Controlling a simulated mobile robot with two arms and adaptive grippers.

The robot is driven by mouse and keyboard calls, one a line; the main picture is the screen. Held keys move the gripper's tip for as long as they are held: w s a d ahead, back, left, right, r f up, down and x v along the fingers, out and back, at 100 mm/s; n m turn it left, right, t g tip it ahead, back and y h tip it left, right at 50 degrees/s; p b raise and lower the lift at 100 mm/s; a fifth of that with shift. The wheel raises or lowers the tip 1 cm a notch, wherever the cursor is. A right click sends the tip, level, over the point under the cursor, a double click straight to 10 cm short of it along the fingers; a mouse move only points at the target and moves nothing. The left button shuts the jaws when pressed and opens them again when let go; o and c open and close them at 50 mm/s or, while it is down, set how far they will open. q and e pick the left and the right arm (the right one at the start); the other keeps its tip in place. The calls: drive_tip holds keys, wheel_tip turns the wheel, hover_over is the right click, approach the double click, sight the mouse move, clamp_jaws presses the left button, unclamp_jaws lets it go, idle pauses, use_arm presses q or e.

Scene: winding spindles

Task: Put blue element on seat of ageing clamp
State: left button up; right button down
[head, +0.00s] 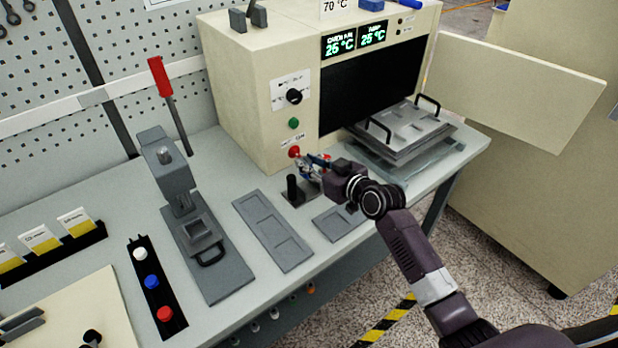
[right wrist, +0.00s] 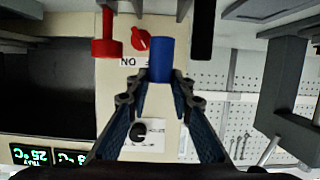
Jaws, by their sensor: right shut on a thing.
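My right gripper (head: 314,165) is shut on the blue element (right wrist: 160,60), a short blue cylinder held between the fingertips in the right wrist view. In the head view the gripper is above the bench, beside a dark stand with a black upright post (head: 293,188). The post also shows in the right wrist view (right wrist: 202,30). A red flanged piece (right wrist: 107,35) is close to the blue element there, apart from it. I cannot tell for certain which fixture is the ageing clamp; its seat is not clearly visible. My left gripper is not in view.
A lever press with a red handle (head: 160,76) stands left. A grey recessed plate (head: 272,230) lies in front of the stand. A black strip (head: 139,254) carries white, blue and red pieces. The oven (head: 250,90) stands behind; metal trays (head: 408,128) lie right.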

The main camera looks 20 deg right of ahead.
sight(309, 178)
drive_tip(key=shift+f, duration=3.15)
drive_tip(key=shift+b, duration=0.3)
drive_tip(key=shift+f, duration=0.2)
drive_tip(key=c, duration=1.7)
unclamp_jaws()
drive_tip(key=shift+r, duration=0.1)
drive_tip(key=shift+r, duration=0.1)
drive_tip(key=shift+s, duration=0.15)
drive_tip(key=b+v, duration=0.1)
drive_tip(key=v, duration=1)
drive_tip(key=shift+s+d+r, duration=0.15)
drive_tip(key=shift+s+r, duration=0.1)
drive_tip(key=shift+s, duration=0.05)
